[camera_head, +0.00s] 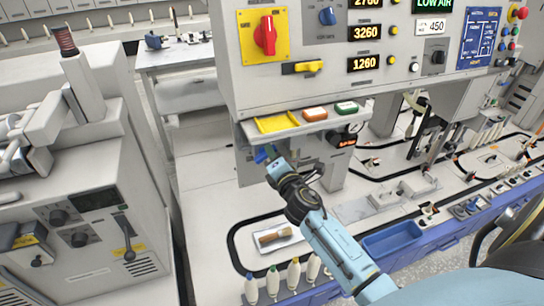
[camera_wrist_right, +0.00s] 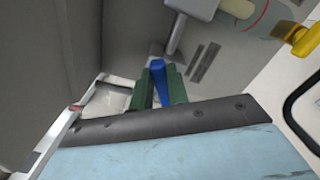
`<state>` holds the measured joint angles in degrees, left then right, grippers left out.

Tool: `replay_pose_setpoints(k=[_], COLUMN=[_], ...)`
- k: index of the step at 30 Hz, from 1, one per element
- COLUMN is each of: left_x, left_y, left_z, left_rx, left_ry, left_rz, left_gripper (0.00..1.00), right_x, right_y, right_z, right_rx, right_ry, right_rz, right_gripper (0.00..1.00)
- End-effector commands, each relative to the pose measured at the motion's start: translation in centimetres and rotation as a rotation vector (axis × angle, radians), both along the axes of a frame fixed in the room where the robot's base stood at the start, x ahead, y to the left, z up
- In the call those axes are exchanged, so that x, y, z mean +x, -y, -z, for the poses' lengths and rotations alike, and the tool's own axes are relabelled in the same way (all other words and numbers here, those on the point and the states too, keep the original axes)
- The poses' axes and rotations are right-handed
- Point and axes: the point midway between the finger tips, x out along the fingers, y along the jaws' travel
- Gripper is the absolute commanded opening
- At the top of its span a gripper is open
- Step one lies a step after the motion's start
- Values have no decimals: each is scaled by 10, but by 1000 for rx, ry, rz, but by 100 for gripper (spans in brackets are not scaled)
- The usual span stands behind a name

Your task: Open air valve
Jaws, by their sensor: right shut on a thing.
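The air valve appears as a blue handle (camera_wrist_right: 158,84) in the right wrist view. It stands between the two green fingers of my right gripper (camera_wrist_right: 159,92), which is shut on it. In the head view my right gripper (camera_head: 266,157) reaches under the machine's small shelf, and a bit of blue (camera_head: 261,155) shows at its tip. The valve's body and pipe connection are mostly hidden in the head view. A green "LOW AIR" display (camera_head: 434,3) is lit at the top of the panel. My left gripper is not in view.
The shelf (camera_head: 300,128) above my gripper holds a yellow tray (camera_head: 277,122), an orange box and a green box. The control panel (camera_head: 300,85) has a red rotary switch (camera_head: 265,35). Bobbins (camera_head: 273,280) and a wooden-handled brush tray (camera_head: 262,243) stand below the arm.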

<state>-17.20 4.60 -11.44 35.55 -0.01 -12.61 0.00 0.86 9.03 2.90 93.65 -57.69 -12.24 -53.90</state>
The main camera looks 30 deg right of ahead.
Motion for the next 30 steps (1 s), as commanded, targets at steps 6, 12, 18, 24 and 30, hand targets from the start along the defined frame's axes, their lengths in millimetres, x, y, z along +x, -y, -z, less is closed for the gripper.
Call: replay_pose_setpoints(k=[6, 12, 18, 24, 30], left_x=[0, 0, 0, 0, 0], left_y=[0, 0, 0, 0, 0], left_z=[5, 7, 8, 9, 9], left_rx=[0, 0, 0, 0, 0], left_ry=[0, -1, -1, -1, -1], left_rz=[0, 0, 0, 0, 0], left_gripper=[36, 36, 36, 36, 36], right_x=[-1, -1, -1, -1, -1], right_y=[1, 2, 2, 2, 2], right_z=[5, 8, 9, 10, 10], right_rx=[195, 344, 448, 506, 527], right_ry=[45, 80, 106, 119, 124], right_rz=[1, 0, 1, 0, 0], right_gripper=[0, 0, 0, 0, 0])
